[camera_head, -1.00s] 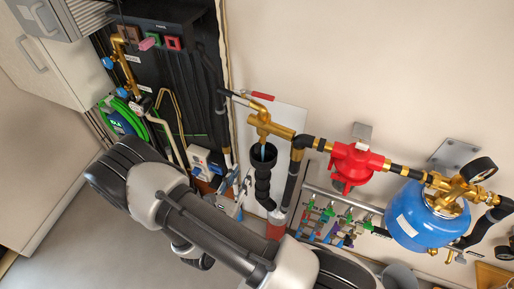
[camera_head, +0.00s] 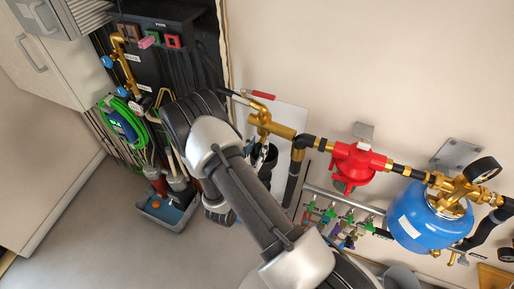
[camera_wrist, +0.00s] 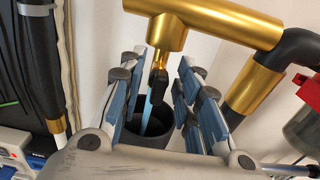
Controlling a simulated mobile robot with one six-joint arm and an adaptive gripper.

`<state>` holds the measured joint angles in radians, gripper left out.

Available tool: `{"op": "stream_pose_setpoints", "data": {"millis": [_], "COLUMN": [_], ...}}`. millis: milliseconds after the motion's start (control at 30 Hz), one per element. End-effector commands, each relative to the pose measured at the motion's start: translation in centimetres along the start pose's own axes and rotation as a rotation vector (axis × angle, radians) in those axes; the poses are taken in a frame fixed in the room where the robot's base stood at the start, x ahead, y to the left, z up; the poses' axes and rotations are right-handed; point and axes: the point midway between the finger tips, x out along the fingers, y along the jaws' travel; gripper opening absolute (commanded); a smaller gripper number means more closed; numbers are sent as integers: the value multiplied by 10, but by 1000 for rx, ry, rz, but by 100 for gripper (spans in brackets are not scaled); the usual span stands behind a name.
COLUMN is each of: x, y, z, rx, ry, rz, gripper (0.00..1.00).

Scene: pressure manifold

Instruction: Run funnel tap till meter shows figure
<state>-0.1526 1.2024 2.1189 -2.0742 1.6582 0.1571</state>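In the head view, the brass tap fitting (camera_head: 268,126) on the wall pipe stands above a black funnel (camera_head: 268,160). The wrist view shows its brass body (camera_wrist: 205,18) and a short brass stub with a black piece (camera_wrist: 158,88) pointing down. A light blue stream (camera_wrist: 150,122) runs below it into the black funnel (camera_wrist: 146,160). My gripper (camera_wrist: 160,78) is open, with its fingers apart on both sides of the stub and black piece; I see no clear contact. The meter, a round gauge (camera_head: 485,169), is at the far right; its reading is too small to tell.
A red valve body (camera_head: 356,166) and a blue tank (camera_head: 425,214) sit along the pipe to the right. A manifold with several green taps (camera_head: 330,213) is below. A green hose (camera_head: 112,113) hangs left. A grey tub (camera_head: 168,211) stands on the floor.

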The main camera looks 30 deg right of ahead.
Motion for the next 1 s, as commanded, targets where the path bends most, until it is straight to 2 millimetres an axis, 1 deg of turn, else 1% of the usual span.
{"op": "stream_pose_setpoints", "data": {"millis": [67, 500, 833, 1000], "x": [0, 0, -1, 0], "y": [0, 0, 0, 0], "z": [0, 0, -1, -1], "rx": [0, 0, 18, 83], "ry": [0, 0, 0, 1], "rz": [0, 0, 0, 0], "gripper": [30, 0, 0, 0]}}
